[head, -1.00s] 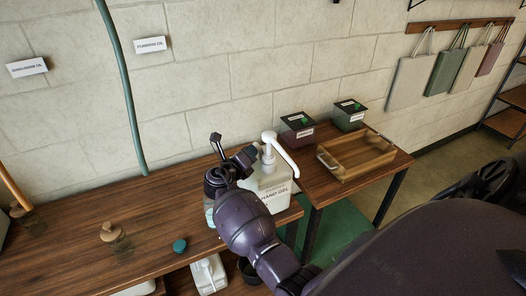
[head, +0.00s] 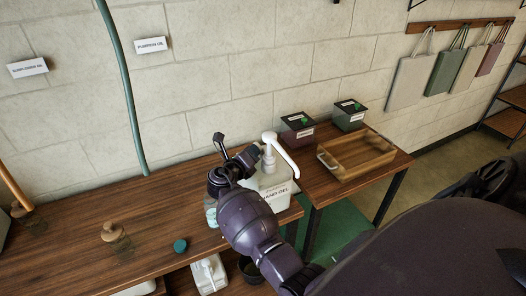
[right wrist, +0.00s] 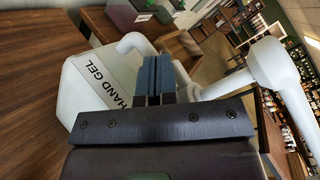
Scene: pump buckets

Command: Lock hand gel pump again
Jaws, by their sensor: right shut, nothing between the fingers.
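The white hand gel bottle (head: 277,190) stands at the right end of the wooden bench, partly hidden by my right arm. Its white pump (head: 268,139) is raised on top, with the long spout slanting down to the right. My right gripper (head: 250,154) is beside the pump on its left, shut and empty. In the right wrist view, the shut fingers (right wrist: 157,68) are in front of the bottle (right wrist: 84,88), and the pump (right wrist: 277,72) is to their right. I cannot tell whether the fingers touch the pump. My left gripper is not in view.
A smaller table to the right holds a wooden tray (head: 357,158) and two dark lidded boxes (head: 297,128) (head: 348,115). A wooden-topped jar (head: 115,235) and a green cap (head: 180,246) are on the bench's left part. A green hose (head: 124,85) hangs by the wall.

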